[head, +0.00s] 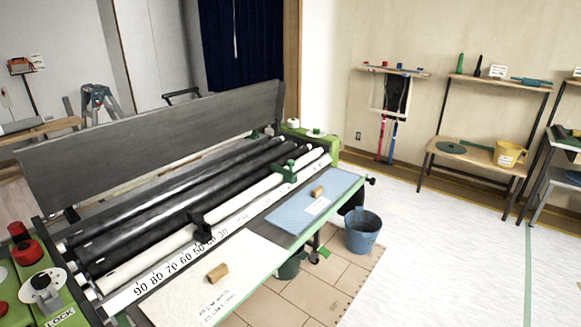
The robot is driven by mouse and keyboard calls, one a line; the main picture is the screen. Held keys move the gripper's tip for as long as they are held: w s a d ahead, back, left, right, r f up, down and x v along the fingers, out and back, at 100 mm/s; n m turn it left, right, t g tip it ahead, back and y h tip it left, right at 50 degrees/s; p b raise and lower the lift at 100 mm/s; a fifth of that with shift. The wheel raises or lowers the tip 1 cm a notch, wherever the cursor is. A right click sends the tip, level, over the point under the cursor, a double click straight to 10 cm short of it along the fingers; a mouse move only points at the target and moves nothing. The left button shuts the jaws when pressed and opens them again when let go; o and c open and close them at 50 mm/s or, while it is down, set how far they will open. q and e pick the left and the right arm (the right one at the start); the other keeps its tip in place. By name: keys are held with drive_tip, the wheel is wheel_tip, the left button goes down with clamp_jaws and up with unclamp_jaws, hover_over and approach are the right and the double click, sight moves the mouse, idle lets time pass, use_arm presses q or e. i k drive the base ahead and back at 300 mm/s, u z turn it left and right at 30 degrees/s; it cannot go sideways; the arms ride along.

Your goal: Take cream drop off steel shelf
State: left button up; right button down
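A cream-white sheet (205,262), which looks like the cream drop, lies flat along the front ledge of the pasting machine. A small tan block (217,272) rests on it, and printed lettering shows near its front edge. The sheet covers most of the surface under it, so I cannot tell whether that is the steel shelf. A blue sheet (290,215) lies to its right, with another tan block (317,191) and a white label. Neither of my grippers is in view.
The machine's dark and white rollers (140,268) and a number scale lie behind the sheets. A blue bucket (362,232) stands on the floor at the right. Wooden-topped racks (490,82) stand along the right wall. The pale floor between is clear.

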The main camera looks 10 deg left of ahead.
sight(205, 292)
drive_tip(key=k, duration=0.3)
drive_tip(key=u, duration=0.6)
drive_tip(key=i, duration=1.1)
drive_tip(key=u, duration=0.2)
